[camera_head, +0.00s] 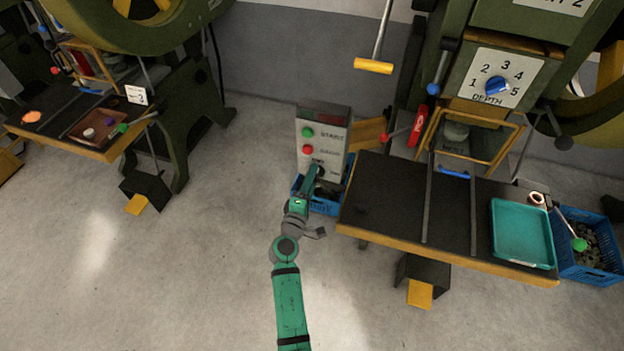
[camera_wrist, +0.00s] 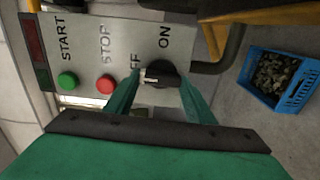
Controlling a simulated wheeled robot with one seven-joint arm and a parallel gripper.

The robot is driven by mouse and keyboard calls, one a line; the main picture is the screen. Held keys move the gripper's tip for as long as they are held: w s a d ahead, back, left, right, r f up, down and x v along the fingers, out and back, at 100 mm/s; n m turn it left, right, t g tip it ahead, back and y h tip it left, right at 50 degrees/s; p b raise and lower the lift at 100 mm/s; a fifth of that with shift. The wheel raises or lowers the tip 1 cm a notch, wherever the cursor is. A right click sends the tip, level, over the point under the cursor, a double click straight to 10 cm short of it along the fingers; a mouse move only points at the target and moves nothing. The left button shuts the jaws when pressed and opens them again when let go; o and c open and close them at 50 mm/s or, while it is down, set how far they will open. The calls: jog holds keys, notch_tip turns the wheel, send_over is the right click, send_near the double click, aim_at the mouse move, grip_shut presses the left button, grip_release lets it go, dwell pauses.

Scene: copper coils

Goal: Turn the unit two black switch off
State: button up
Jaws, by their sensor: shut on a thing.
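The grey control box (camera_head: 336,140) stands left of the unit two press. In the wrist view its panel (camera_wrist: 183,38) shows START and STOP labels, a green button (camera_wrist: 67,81) and a red button (camera_wrist: 105,84). The black switch (camera_wrist: 165,73) sits by the ON label and the partly hidden OFF label. Its white mark faces left in the wrist view, on the OFF label's side. My gripper (camera_wrist: 160,80) is shut on the switch, one finger on each side. In the head view my gripper (camera_head: 317,172) is at the lower panel and mostly covers the switch.
A black-topped table (camera_head: 390,205) with a teal tray (camera_head: 522,262) stands right of the box. A blue crate (camera_head: 323,207) is on the floor below the box; a blue crate of metal pieces (camera_wrist: 252,88) shows in the wrist view.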

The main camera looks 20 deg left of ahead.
jog(key=shift+a+n, duration=0.2)
jog(key=shift+n, duration=0.1)
jog(key=o, duration=1)
jog(key=shift+d, duration=0.1)
jog(key=shift+o, duration=0.2)
jog(key=s, duration=1.1)
jog(key=shift+a, duration=0.25)
jog(key=s+d+f+m+g+y, duration=0.1)
jog(key=s+d+f+m+g, duration=0.2)
jog(key=s, duration=0.6)
jog(key=s+d+f+m+y, duration=0.1)
jog(key=s+d+f+m, duration=0.2)
jog(key=s+d+f, duration=0.45)
jog(key=s+d+r+m, duration=0.3)
jog(key=s+r+m, duration=0.3)
jog(key=s, duration=0.3)
jog(key=s+d+r+m+h, duration=0.1)
jog(key=s+d+r+m, duration=0.3)
jog(key=s+r, duration=0.5)
jog(key=shift+s+r+m, duration=0.2)
jog(key=shift+s+m, duration=0.4)
jog(key=shift+m, duration=0.3)
